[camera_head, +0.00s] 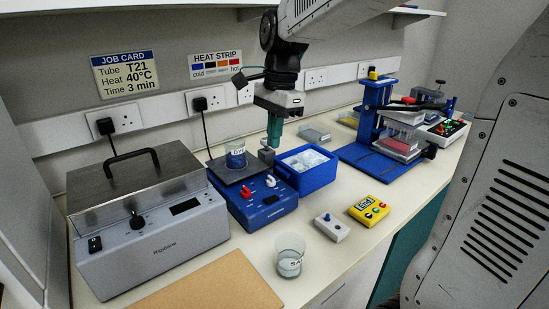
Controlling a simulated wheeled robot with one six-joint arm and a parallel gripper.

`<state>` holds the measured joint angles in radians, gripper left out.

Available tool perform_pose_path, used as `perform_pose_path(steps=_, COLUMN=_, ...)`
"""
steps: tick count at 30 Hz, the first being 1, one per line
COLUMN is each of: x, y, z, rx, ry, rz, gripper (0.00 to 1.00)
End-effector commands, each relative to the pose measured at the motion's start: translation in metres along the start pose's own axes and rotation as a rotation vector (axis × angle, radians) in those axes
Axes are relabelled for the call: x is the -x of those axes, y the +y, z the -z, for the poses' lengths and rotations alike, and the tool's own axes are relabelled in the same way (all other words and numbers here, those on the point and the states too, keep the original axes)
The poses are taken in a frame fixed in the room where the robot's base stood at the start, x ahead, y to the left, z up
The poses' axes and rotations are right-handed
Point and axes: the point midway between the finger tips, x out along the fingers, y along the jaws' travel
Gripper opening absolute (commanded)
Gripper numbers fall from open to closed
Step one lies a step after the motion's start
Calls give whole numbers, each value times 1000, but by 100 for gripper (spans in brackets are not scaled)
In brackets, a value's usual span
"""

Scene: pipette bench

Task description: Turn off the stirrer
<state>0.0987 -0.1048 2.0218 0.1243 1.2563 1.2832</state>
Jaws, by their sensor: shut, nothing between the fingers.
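The stirrer (262,210) is a blue unit with a dark top plate, in the middle of the bench. A red knob (246,191) and a white knob (270,181) sit on its sloped front, beside a small dark display. A labelled beaker (235,155) with blue liquid stands on its plate. My gripper (273,145) points down with teal fingers shut and empty. In the picture it is above the white knob and to the right of the beaker. A small grey block (266,155) shows just under the fingertips; I cannot tell whether they touch.
A steel water bath (150,240) stands at left. A blue ice tray (312,178) is right of the stirrer. In front are a brown board (215,285), a clear beaker (290,262), a white switch box (331,228) and a yellow button box (369,210). A blue rack stand (375,125) is behind right.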

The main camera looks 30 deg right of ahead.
Motion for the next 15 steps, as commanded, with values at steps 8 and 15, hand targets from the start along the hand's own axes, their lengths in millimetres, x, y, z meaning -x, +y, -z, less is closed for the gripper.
perform_pose_path(steps=8, x=-2, y=0, z=0, rx=-1, ry=0, rz=-1, gripper=0)
perform_pose_path(steps=15, x=-31, y=1, z=0, rx=-1, ry=-1, rz=-5, gripper=0)
